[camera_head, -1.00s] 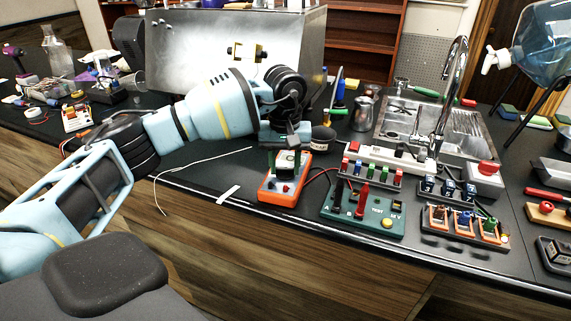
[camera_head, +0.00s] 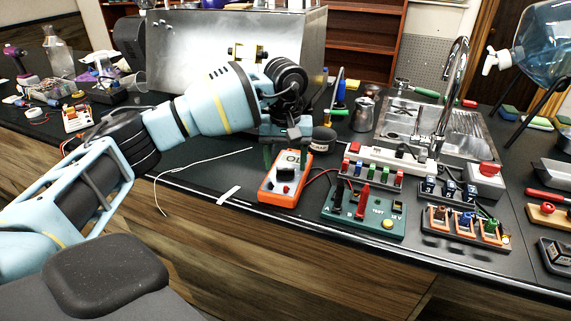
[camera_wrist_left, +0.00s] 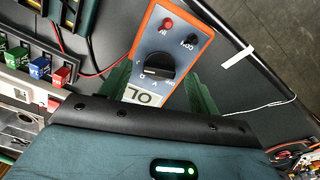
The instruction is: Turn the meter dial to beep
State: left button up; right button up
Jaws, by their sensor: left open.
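The orange meter (camera_head: 268,192) lies on the black counter with a grey face, a black dial (camera_head: 286,173) and a display reading "OL" (camera_head: 296,157). In the left wrist view the dial (camera_wrist_left: 159,66) shows clear and uncovered, with the red and black sockets beyond it. My left gripper (camera_head: 287,155) is at the display end of the meter. Its green fingers (camera_wrist_left: 158,92) are apart, one on each side of the meter's display end in that view. They hold nothing, and the dial is outside them. I cannot tell their height above the meter. My right gripper is not in view.
A green test board (camera_head: 365,222) with red and black probes stands right of the meter, joined by leads. A dark round jar (camera_head: 323,139) stands close behind. A white wire (camera_head: 200,165) lies left on bare counter. The steel brewer box (camera_head: 220,45) stands behind my arm.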

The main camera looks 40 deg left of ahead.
aim_at(285, 176)
pick_arm(q)
notch_tip(285, 176, up, 6)
jog(key=shift+r, duration=0.15)
jog(key=shift+s, duration=0.1)
dwell(0.6)
